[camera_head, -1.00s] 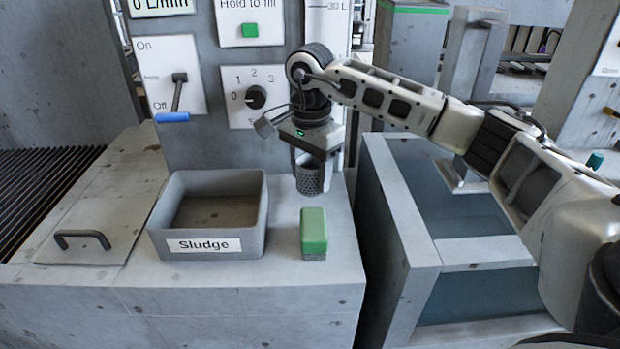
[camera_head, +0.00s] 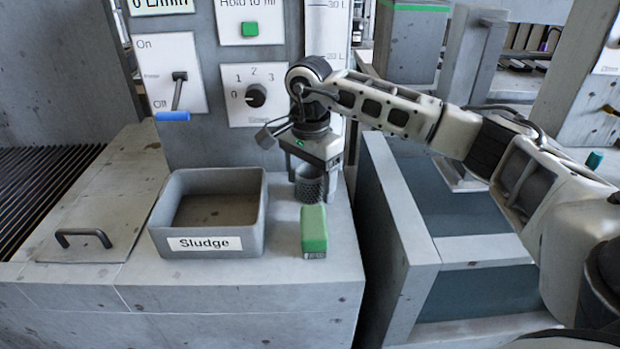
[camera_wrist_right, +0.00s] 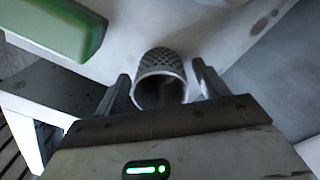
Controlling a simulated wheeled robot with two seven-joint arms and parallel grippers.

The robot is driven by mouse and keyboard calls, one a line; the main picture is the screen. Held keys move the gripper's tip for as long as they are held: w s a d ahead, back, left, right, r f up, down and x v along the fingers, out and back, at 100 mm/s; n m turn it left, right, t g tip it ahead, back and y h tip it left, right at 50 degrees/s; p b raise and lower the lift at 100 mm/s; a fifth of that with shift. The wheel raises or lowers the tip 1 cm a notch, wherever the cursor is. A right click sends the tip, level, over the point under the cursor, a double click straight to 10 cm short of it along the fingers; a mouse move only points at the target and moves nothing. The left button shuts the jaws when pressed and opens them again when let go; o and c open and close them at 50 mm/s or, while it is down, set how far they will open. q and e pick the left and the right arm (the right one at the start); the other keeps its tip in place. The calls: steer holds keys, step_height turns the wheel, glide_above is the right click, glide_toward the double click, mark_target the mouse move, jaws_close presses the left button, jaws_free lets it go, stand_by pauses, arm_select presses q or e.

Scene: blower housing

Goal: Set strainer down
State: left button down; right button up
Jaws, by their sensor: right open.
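The strainer (camera_head: 311,188) is a grey perforated metal cup. It stands on the concrete counter behind the green block, below my right gripper (camera_head: 316,172). In the right wrist view the strainer (camera_wrist_right: 160,80) sits between the two spread fingers of my right gripper (camera_wrist_right: 162,88), with its open rim toward the camera. Gaps show on both sides between the fingers and the strainer. My right gripper is open around it. My left gripper is not in view.
The green block (camera_head: 314,232) stands just in front of the strainer. The Sludge bin (camera_head: 252,240) is to the left, and a lid with a black handle (camera_head: 83,238) lies farther left. The control panel (camera_head: 215,138) rises behind. The counter's right edge is close, with a gap beyond.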

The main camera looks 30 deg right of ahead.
mark_target(310, 171)
step_height(310, 171, up, 12)
stand_by(0.4)
stand_by(0.4)
